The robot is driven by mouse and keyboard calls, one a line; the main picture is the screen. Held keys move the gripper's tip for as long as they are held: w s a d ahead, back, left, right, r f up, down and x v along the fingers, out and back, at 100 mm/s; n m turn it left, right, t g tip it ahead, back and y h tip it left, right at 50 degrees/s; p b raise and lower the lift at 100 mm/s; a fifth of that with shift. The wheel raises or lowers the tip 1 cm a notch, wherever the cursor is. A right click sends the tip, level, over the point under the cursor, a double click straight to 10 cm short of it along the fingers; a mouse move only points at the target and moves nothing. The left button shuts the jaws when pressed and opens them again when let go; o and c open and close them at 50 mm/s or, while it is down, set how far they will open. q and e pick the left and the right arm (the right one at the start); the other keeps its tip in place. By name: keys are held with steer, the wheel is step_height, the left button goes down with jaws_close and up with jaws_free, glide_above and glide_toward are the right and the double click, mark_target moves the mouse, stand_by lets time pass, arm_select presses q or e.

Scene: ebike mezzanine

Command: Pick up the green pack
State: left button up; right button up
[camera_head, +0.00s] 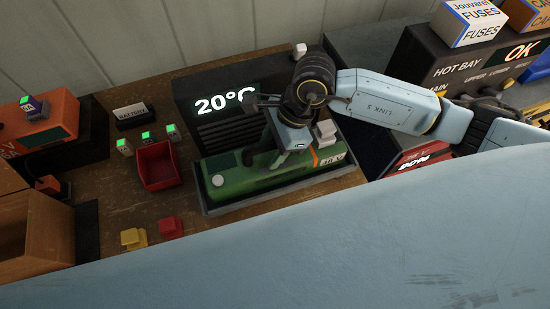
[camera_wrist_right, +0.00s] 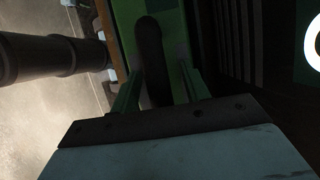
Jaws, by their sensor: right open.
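The green pack (camera_head: 240,188) lies in a dark tray (camera_head: 212,209) in front of the "20°C" unit. A dark handle (camera_head: 258,157) stands on its top. My right gripper (camera_head: 274,154) reaches down over the pack at this handle. In the right wrist view the gripper (camera_wrist_right: 160,72) is open, with one finger on each side of the dark handle (camera_wrist_right: 149,45) and the green pack (camera_wrist_right: 195,25) beyond. I cannot tell whether the fingers touch the handle. My arm hides part of the pack's far side. My left gripper is not in view.
The "20°C" unit (camera_head: 190,98) stands close behind the pack. A red bin (camera_head: 157,166) is left of it, with small green-topped blocks nearby. Red (camera_head: 170,227) and yellow (camera_head: 133,238) pieces lie at the front left. The "HOT BAY" unit (camera_head: 455,62) stands at the right.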

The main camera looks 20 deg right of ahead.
steer(key=shift+f, duration=0.1)
jaws_close()
stand_by(1.3)
steer(key=shift+w+a+r, duration=0.1)
steer(key=shift+r, duration=0.15)
